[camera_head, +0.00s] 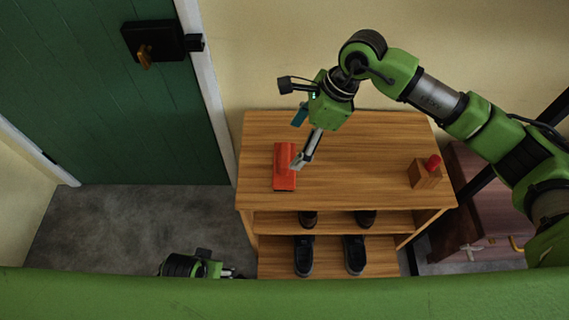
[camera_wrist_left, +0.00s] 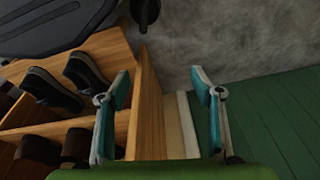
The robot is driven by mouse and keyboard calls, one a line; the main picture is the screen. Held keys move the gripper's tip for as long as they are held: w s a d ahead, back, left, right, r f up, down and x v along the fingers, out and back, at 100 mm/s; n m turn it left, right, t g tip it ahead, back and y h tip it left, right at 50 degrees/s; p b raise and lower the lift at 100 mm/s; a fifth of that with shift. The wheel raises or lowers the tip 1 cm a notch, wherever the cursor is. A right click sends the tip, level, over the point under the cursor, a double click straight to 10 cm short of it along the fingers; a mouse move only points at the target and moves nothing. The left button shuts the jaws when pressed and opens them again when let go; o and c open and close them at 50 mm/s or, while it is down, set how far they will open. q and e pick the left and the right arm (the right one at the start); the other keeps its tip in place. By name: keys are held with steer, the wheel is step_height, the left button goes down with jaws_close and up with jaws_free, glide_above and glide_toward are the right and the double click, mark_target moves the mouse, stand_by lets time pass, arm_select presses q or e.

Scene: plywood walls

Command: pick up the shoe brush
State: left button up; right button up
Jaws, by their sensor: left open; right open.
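An orange-red object (camera_head: 284,172), apparently the shoe brush, lies on the left part of the wooden shoe rack's top (camera_head: 345,150). My right gripper (camera_head: 298,163) reaches down over the top with its fingertips at the object's right edge. It is open; I cannot tell whether it touches the object. My left gripper (camera_head: 238,273) is low, left of the rack's front, mostly hidden by my green body. In the left wrist view its fingers (camera_wrist_left: 160,78) are spread and empty beside the rack's side panel.
A small wooden block with a red top (camera_head: 423,175) stands at the top's right end. Dark shoes (camera_head: 304,255) sit on the lower shelves. A green door (camera_head: 110,100) is at the left, with bare grey floor (camera_head: 120,225) before it. A brown chest (camera_head: 480,205) stands right.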

mark_target(286, 154)
steer(key=x, duration=0.7)
steer(key=shift+w+a+f+b, duration=0.15)
steer(key=shift+w+f+b, duration=0.05)
steer(key=shift+b, duration=0.1)
steer(key=shift+f, duration=0.2)
arm_select(q)
steer(key=shift+w+v, duration=0.15)
steer(key=shift+v, duration=0.45)
steer(key=shift+w+v, duration=0.15)
steer(key=shift+v, duration=0.45)
arm_select(e)
steer(key=shift+r, duration=0.1)
steer(key=c, duration=1.3)
